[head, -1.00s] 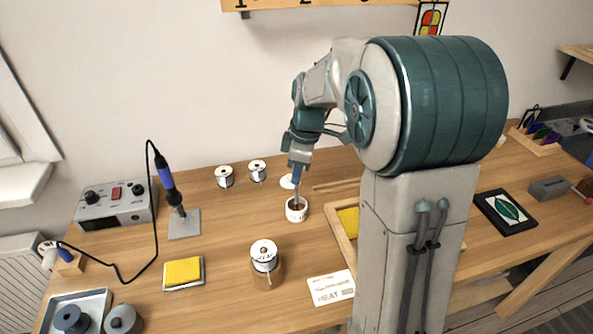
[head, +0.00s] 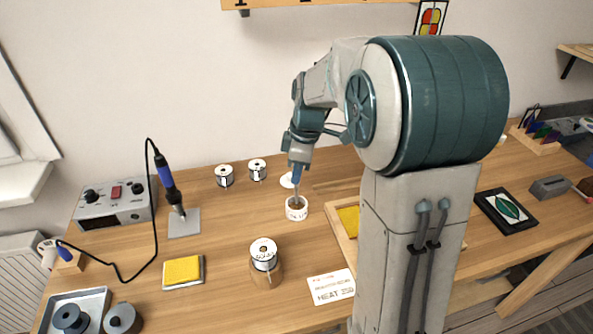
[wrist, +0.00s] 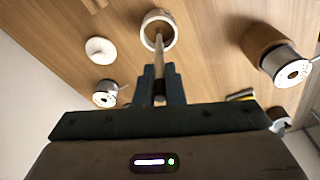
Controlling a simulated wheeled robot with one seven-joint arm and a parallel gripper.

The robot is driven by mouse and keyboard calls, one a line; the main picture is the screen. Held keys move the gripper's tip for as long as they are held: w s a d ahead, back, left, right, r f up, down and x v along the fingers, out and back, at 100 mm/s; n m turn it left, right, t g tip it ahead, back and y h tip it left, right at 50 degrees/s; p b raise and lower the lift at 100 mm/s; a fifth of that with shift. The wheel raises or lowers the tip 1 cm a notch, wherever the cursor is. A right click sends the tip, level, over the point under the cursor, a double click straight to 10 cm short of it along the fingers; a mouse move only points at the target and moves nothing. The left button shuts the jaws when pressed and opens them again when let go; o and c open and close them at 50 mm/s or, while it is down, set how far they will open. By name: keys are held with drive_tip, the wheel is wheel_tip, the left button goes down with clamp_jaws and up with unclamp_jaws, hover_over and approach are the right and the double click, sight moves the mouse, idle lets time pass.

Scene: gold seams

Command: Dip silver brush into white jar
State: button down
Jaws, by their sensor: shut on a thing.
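The white jar (head: 297,213) stands open on the wooden bench, with brown contents showing inside. It also shows at the top of the wrist view (wrist: 172,19). My gripper (head: 297,180) is above the jar, pointing down. In the wrist view my gripper (wrist: 160,80) is shut on a thin brush (wrist: 159,50), whose far end reaches into the jar's mouth. The brush's tip is inside the jar, and how deep it sits I cannot tell. Its silver colour is hard to make out.
A white round lid (head: 289,180) lies behind the jar. Wire spools (head: 224,176) stand at the back left, and another spool (head: 264,255) stands on a wooden holder in front. A wooden tray (head: 346,236) is right of the jar. A soldering iron (head: 168,185) stands left.

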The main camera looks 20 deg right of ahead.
idle(0.4)
drive_tip(key=shift+r+p, duration=2.15)
drive_tip(key=shift+r, duration=0.85)
drive_tip(key=shift+a+f, duration=0.1)
